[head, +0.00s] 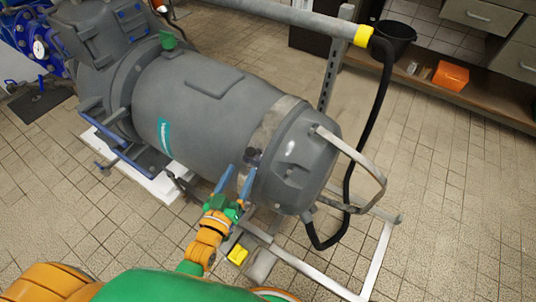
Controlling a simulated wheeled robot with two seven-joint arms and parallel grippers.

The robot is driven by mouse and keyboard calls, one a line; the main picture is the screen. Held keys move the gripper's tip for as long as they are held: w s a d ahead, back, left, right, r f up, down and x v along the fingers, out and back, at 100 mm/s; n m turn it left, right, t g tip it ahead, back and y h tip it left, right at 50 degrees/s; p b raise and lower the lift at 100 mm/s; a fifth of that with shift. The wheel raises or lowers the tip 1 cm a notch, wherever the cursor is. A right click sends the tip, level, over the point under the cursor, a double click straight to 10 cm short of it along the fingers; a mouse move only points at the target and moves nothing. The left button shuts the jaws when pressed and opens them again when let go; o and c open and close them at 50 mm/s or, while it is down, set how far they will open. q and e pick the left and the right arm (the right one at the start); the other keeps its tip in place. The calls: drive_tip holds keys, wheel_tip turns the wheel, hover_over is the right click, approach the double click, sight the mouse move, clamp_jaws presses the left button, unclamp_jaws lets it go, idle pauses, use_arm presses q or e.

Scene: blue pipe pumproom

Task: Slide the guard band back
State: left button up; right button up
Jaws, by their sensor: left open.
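The guard band (274,125) is a lighter grey strip wrapped around the grey motor housing, beside the rounded end cover. A small dark fitting (253,156) sits on the band's near side. My left gripper (236,178) is open, with its two blue fingers apart and pointing up toward the band's lower near side, just below the dark fitting. I cannot tell whether a finger touches the band. The band's far side and underside are hidden by the motor (196,112). My right gripper is not in view.
A bent grey handle bar (366,168) sticks out from the end cover. A black hose (372,120) hangs down behind it from a pipe with a yellow collar (363,36). A pale floor frame (378,256) lies at lower right. An orange box (451,76) sits on a shelf. The tiled floor at right is clear.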

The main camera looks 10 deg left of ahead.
sight(250, 153)
use_arm(q)
drive_tip(key=shift+w+d+r+t, duration=0.1)
drive_tip(key=shift+w+r+t, duration=0.1)
drive_tip(key=shift+w+r, duration=0.25)
drive_tip(key=shift+w+d+r+t, duration=0.1)
drive_tip(key=shift+w+r+t, duration=0.15)
drive_tip(key=shift+w, duration=0.35)
drive_tip(key=w, duration=0.3)
drive_tip(key=w+b, duration=0.1)
drive_tip(key=w, duration=0.1)
drive_tip(key=shift+w+d, duration=0.15)
drive_tip(key=shift+d, duration=0.25)
clamp_jaws()
drive_tip(key=shift+d, duration=0.1)
